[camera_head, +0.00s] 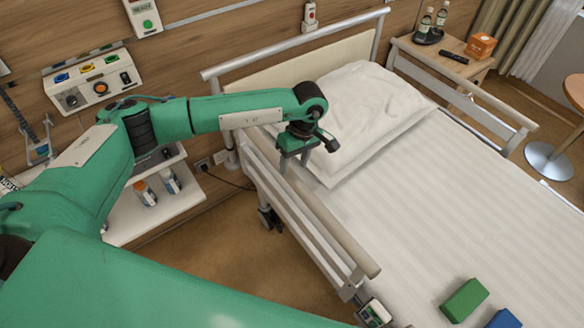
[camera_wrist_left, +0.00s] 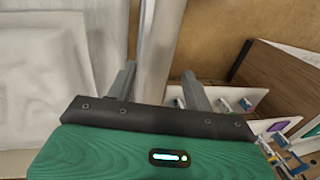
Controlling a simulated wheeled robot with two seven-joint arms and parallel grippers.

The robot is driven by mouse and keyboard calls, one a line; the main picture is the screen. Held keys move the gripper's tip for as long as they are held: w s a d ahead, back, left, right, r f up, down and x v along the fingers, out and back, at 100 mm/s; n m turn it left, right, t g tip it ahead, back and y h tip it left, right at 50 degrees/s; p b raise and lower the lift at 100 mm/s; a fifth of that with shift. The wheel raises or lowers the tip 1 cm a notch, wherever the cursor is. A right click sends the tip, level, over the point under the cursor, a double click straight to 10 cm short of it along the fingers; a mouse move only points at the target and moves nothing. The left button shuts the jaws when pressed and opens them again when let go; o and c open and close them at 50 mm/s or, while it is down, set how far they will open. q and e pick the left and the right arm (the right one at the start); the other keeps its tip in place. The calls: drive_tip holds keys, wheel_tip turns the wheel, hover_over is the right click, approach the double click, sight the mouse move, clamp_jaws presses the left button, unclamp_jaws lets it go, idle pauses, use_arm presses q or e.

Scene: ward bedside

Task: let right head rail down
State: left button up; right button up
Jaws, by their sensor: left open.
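The right head rail (camera_head: 335,232) has a beige top bar and runs along the bed's near side, beside the pillow; it looks raised. In the left wrist view the rail's bar (camera_wrist_left: 158,50) passes between my finger tips. My left gripper (camera_head: 294,165) points down over the head end of this rail. Its two grey fingers show in the left wrist view (camera_wrist_left: 158,85), spread apart on either side of the bar. I cannot tell whether they touch it. The wrist hides part of the rail's head end in the head view. My right gripper is not in view.
A white pillow (camera_head: 368,110) lies on the bed (camera_head: 460,205), close to my left wrist. A green block (camera_head: 464,300) and a blue block (camera_head: 504,320) lie on the sheet. A shelf with bottles (camera_head: 170,180) stands left of the bed. The far rail (camera_head: 470,100) borders a bedside cabinet (camera_head: 470,70).

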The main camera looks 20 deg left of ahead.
sight(292, 174)
use_arm(q)
drive_tip(key=shift+s+a+f+p, duration=0.1)
drive_tip(key=shift+f+p, duration=0.1)
drive_tip(key=shift+f, duration=0.55)
drive_tip(key=shift+s+a+f+p, duration=0.1)
drive_tip(key=shift+s+f+p, duration=0.1)
drive_tip(key=shift+f, duration=0.6)
drive_tip(key=shift+s+f+p, duration=0.1)
drive_tip(key=shift+f+p, duration=0.1)
drive_tip(key=shift+f, duration=0.55)
clamp_jaws()
